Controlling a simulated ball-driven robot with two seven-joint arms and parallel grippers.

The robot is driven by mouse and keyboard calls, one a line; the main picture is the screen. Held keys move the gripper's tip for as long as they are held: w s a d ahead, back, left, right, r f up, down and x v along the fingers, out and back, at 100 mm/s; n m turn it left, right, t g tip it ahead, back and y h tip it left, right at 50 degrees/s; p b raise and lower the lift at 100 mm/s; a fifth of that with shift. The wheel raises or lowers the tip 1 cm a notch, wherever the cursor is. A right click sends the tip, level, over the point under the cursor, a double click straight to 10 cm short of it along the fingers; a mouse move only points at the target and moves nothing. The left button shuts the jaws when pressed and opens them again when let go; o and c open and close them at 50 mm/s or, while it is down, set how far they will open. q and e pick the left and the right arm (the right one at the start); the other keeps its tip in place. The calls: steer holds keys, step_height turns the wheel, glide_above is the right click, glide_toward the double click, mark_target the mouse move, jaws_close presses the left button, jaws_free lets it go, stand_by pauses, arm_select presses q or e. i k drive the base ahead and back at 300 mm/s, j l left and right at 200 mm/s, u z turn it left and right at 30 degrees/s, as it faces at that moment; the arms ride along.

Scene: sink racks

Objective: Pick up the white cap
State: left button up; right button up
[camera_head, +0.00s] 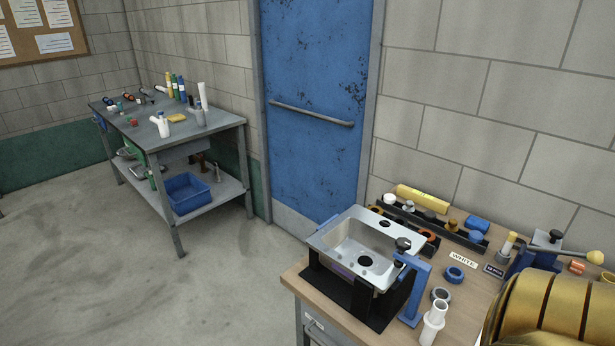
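A small white round piece (389,198), which looks like the white cap, sits at the far left end of a black rack (459,238) on the wooden workbench (322,300) at the right. It is small in this view, so its shape is hard to tell. A label reading WHITE (463,260) lies on the bench in front of the rack. Neither of my grippers is in view.
A metal sink (345,238) sits on a black stand at the bench's left, beside a blue bracket (412,290). A white pipe fitting (433,322) stands at the front. A blue ring (454,274) lies nearby. A grey table (222,122) stands far left; open floor lies between.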

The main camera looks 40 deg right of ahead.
mark_target(390, 199)
steer(key=i+z, duration=0.1)
steer(key=i, duration=0.6)
steer(key=i+j, duration=0.2)
steer(key=i, duration=0.5)
steer(key=i+z, duration=0.3)
steer(key=z, duration=0.15)
steer(key=i+z, duration=0.3)
steer(key=z, duration=0.15)
steer(key=i+j+z, duration=0.1)
steer(key=i+z, duration=0.3)
steer(key=k, duration=0.1)
